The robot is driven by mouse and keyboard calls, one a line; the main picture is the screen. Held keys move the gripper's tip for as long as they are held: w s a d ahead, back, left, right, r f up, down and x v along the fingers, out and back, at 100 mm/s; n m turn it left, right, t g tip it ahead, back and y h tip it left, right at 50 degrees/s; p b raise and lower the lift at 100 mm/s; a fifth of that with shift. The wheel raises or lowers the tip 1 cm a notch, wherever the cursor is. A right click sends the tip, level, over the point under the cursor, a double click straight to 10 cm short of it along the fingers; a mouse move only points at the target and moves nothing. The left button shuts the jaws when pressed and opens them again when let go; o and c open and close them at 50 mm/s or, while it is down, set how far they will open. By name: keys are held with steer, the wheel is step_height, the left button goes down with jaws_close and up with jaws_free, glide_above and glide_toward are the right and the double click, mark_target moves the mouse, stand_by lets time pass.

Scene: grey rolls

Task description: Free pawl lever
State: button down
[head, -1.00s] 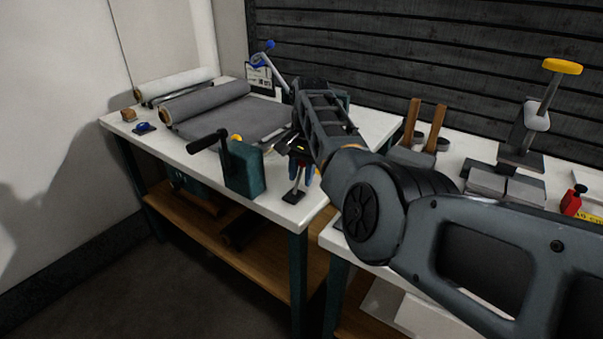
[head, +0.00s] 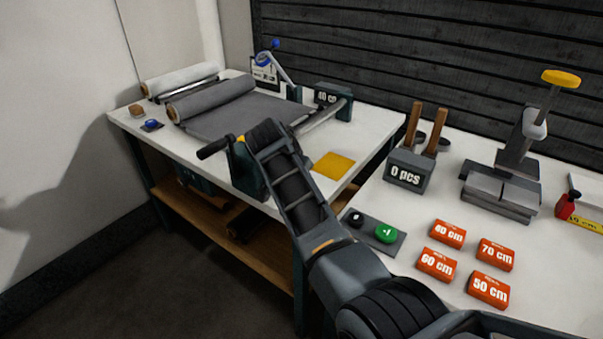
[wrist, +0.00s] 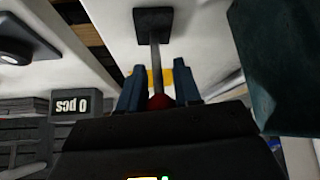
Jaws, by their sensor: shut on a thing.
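In the wrist view a lever with a red ball knob (wrist: 160,101), a thin grey rod (wrist: 156,62) and a dark square foot (wrist: 153,23) stands on the white table. My gripper (wrist: 159,76) has its two dark blue fingers closed on either side of the red knob. In the head view my own arm hides the gripper and this lever. A dark teal crank box (head: 247,172) with a black handle (head: 215,148) stands at the table's front edge, with a small yellow part on top. The box also fills the right of the wrist view (wrist: 280,60).
A grey roll (head: 208,97) with its sheet spread lies at the back left. The right table holds a "0 pcs" counter (head: 405,170), a button panel (head: 374,231) and several orange length cards.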

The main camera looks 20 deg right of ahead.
steer(key=t+h+b, duration=0.1)
steer(key=s+a+t+h+b, duration=0.1)
steer(key=b, duration=0.1)
steer(key=shift+a+f+h, duration=0.2)
steer(key=shift+f+h, duration=0.1)
steer(key=shift+f, duration=0.1)
steer(key=shift+s+a+t+h+b, duration=0.25)
steer(key=shift+t+h+b, duration=0.25)
steer(key=shift+b, duration=0.65)
steer(key=shift+a+h, duration=0.1)
steer(key=shift+h, duration=0.2)
steer(key=c, duration=0.9)
jaws_free()
steer(key=shift+r, duration=0.1)
steer(key=shift+v, duration=3.9)
